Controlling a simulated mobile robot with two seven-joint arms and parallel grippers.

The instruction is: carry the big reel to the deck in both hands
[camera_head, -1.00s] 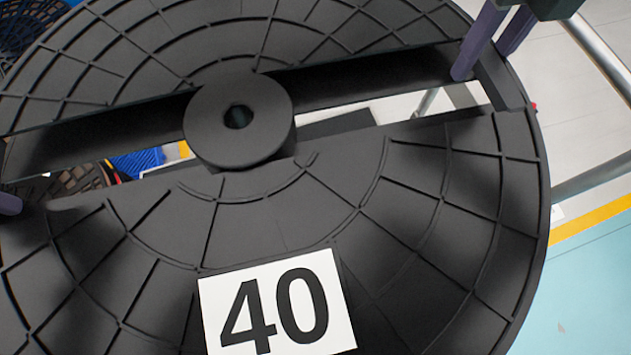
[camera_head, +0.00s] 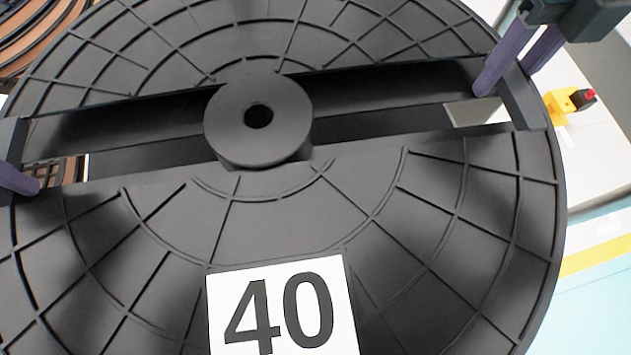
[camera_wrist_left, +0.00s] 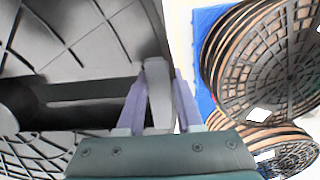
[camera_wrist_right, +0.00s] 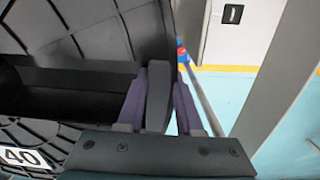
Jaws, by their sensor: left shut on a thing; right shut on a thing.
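The big black reel (camera_head: 290,210) fills most of the head view, its ribbed face toward me, with a round hub (camera_head: 258,125) and a white label reading 40 (camera_head: 282,308). A long slot crosses it on both sides of the hub. My left gripper (camera_head: 20,180) is at the left edge of the head view, shut on the reel's rim; the left wrist view shows its fingers (camera_wrist_left: 158,100) around the rim bar. My right gripper (camera_head: 515,70) is shut on the rim at the right end of the slot, also seen in the right wrist view (camera_wrist_right: 158,100). The deck cannot be made out.
Other reels with copper-brown windings (camera_wrist_left: 260,60) stand on a blue base in the left wrist view. A yellow box with a red button (camera_head: 568,102) shows beyond the right rim. Light blue floor with a yellow stripe (camera_head: 600,255) lies at right.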

